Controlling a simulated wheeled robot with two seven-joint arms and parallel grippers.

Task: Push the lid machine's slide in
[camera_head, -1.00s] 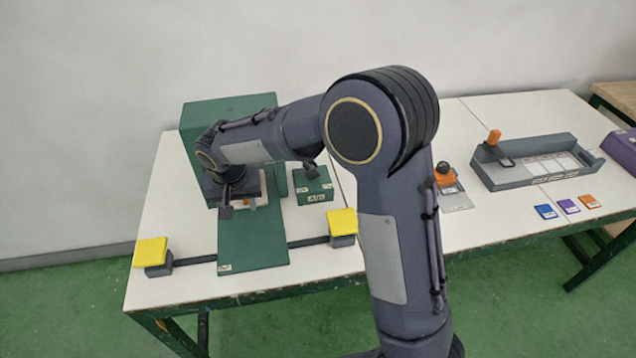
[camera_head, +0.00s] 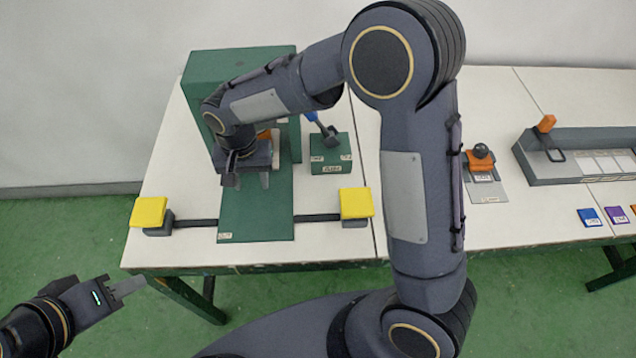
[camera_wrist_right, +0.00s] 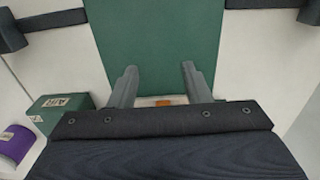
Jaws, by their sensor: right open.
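The lid machine is a tall green housing (camera_head: 225,68) with a green base plate (camera_head: 255,215) running towards the table's front edge. An orange part, perhaps the slide's handle (camera_head: 264,134), shows at the housing's mouth, mostly hidden by my right wrist. In the right wrist view a small orange patch (camera_wrist_right: 165,101) shows between the fingers' bases. My right gripper (camera_head: 252,180) is open over the plate, in front of the housing, fingers pointing down; I see nothing held between them (camera_wrist_right: 158,80). My left gripper (camera_head: 125,288) is away from the table at lower left; its jaw state is unclear.
Yellow pads (camera_head: 150,211) (camera_head: 356,203) flank the plate on dark bars. A green block (camera_head: 331,155) with a blue-handled tool (camera_head: 316,120) stands right of the housing. An orange-and-grey fixture (camera_head: 481,165) and grey tray (camera_head: 550,170) lie further right.

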